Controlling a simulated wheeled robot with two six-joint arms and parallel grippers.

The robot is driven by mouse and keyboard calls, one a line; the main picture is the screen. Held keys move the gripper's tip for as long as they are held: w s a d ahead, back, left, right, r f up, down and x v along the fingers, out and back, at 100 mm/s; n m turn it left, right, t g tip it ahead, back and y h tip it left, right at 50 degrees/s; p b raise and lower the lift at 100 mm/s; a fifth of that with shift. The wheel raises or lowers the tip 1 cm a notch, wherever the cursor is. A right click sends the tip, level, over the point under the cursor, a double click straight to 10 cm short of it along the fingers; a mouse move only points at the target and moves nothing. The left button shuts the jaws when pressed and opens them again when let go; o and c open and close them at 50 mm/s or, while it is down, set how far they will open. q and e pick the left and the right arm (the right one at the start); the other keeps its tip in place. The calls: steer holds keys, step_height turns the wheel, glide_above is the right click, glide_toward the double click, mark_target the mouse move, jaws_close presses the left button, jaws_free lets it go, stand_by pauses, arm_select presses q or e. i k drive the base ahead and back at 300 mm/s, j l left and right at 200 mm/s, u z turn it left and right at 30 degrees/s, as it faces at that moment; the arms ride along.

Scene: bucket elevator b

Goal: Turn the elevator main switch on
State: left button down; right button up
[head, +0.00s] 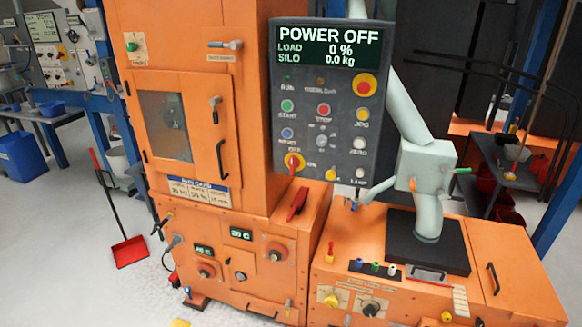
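A dark grey control panel (310,110) hangs at the upper middle of the head view. Its display (330,48) reads POWER OFF, LOAD 0 % and SILO 0.0 kg. A red and yellow rotary knob (294,162) sits at the panel's lower left and looks like the main switch; its label is too small to read surely. A red button on a yellow ring (365,85) is at the panel's upper right. Green START (288,106) and red STOP (323,109) buttons lie between them. Neither gripper shows in this view.
A tall orange cabinet (240,100) stands left of the panel, with a red lever (298,204) on the ledge below. A pale green pipe and box (425,165) stand on the orange unit at right. A red long-handled dustpan (131,251) stands on the open floor at left.

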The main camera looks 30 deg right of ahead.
mark_target(293, 162)
steer(key=i+l, duration=0.3)
steer(key=i, duration=0.15)
steer(key=i+z, duration=0.1)
steer(key=z, duration=0.25)
steer(key=i+l+z, duration=0.1)
steer(key=z, duration=0.3)
steer(key=i+z, duration=0.1)
steer(key=z, duration=0.25)
